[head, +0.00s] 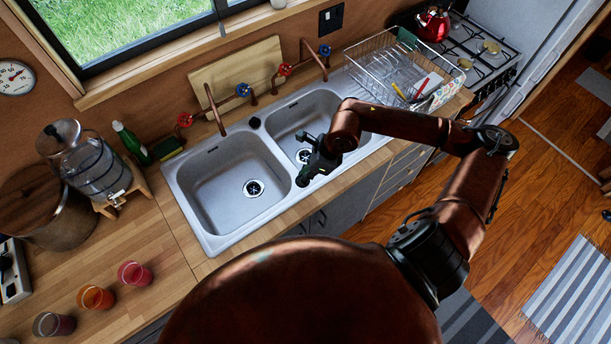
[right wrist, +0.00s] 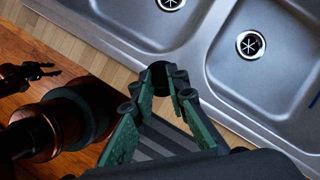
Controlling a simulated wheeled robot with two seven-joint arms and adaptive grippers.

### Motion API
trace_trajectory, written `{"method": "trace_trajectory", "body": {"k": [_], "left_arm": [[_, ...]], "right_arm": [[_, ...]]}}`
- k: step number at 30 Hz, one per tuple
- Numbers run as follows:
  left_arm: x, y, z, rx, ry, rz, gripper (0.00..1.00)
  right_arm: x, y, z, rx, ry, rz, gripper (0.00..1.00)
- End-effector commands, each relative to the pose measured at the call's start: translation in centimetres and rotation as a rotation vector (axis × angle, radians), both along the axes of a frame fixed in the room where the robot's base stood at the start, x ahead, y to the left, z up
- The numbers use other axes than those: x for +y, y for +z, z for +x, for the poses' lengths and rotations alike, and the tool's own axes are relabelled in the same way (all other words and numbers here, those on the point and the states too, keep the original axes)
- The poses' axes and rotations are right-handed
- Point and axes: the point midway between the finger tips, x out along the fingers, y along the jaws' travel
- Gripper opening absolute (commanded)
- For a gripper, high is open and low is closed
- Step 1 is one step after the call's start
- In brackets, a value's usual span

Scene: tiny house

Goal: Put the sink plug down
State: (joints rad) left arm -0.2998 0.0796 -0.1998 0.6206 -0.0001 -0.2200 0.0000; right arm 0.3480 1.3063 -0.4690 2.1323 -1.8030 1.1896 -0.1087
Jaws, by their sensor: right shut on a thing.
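My right gripper (head: 303,178) is above the front part of the double sink (head: 207,240), near the right basin. In the right wrist view its green-padded fingers (right wrist: 166,82) are closed around a small dark round thing, the sink plug (right wrist: 159,75), held at the fingertips. The plug is hard to make out in the head view. Another small black round thing (head: 254,122) sits on the sink's back rim between the basins. Both drains are uncovered: the left drain (head: 253,188) and the right drain (head: 304,156).
Copper taps (head: 214,108) with red and blue handles stand behind the sink. A wire dish rack (head: 385,70) is at its right. A glass dispenser (head: 95,170), a green bottle (head: 130,143) and several colored glasses (head: 96,298) stand left. The wooden counter (head: 165,265) has free room.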

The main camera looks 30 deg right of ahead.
Motion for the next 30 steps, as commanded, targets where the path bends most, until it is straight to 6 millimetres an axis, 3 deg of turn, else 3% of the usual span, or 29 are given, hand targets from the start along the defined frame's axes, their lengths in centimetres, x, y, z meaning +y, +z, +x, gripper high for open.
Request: {"method": "trace_trajectory", "body": {"k": [6,13,19,29,30], "left_arm": [[0.0,0.4,0.0,-0.001,0.000,0.000,0.40],[0.0,0.6,0.1,-0.001,0.000,0.000,0.40],[0.0,1.6,0.1,-0.002,0.000,0.000,0.40],[0.0,1.2,0.1,-0.001,0.000,0.000,0.40],[0.0,1.1,0.1,-0.001,0.000,0.000,0.40]], "right_arm": [[-1.4,-2.7,1.8,-0.001,-0.001,0.002,0.00],[-2.1,-3.9,2.5,0.000,-0.001,0.001,0.00],[-1.9,-6.4,2.4,-0.001,0.000,0.002,0.00],[-2.0,-7.0,2.4,-0.002,0.001,0.001,0.00],[-2.0,-7.1,2.4,-0.002,0.001,0.000,0.15]]}}
